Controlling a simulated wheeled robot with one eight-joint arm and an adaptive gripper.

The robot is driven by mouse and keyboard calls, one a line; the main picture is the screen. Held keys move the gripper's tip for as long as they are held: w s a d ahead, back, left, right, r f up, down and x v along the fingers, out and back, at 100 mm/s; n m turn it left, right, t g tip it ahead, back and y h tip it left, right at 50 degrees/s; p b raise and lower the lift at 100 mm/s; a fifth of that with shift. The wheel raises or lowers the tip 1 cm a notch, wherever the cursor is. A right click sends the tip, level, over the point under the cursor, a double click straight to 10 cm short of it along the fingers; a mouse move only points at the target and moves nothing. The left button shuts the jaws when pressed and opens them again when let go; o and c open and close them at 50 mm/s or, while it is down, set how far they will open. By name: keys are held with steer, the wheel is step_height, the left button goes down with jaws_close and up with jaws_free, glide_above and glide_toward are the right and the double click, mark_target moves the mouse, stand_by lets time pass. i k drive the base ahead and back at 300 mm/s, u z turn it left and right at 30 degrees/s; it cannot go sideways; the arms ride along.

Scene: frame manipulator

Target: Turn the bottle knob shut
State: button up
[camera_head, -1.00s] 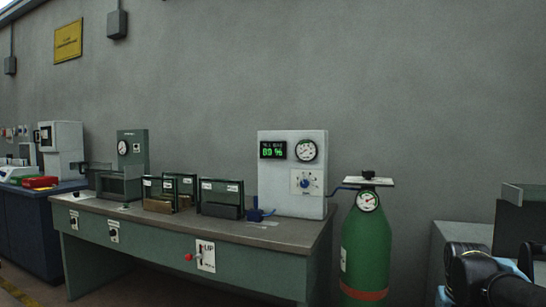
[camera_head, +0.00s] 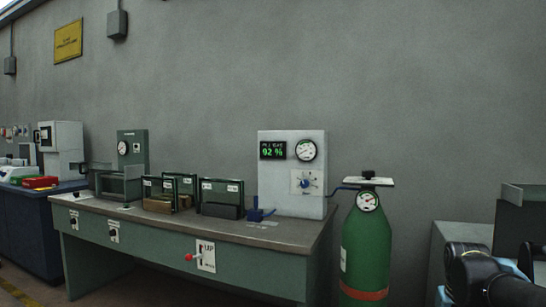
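The green bottle (camera_head: 365,245) stands upright at the right end of the bench, with an orange-red band low on its body. A round gauge (camera_head: 367,201) sits on its neck. The small black bottle knob (camera_head: 369,174) is on top, above a pale flat plate (camera_head: 362,182). A blue line runs from the bottle top to the white panel. My arm shows at the lower right, dark with light blue parts, apart from the bottle. My gripper's fingers cannot be made out there.
The bench (camera_head: 260,233) carries a white panel (camera_head: 315,150) with a green display reading 92 %, a gauge and a blue-centred dial. Several dark green frames (camera_head: 220,190) stand beside it. A red-tipped lever (camera_head: 189,257) is on the bench front. A grey cabinet (camera_head: 450,238) stands at the right.

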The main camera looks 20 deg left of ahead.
mark_target(367, 175)
steer(key=u, duration=0.05)
steer(key=k, duration=0.55)
steer(key=u, duration=0.25)
steer(key=i, duration=1.55)
steer(key=u, duration=0.6)
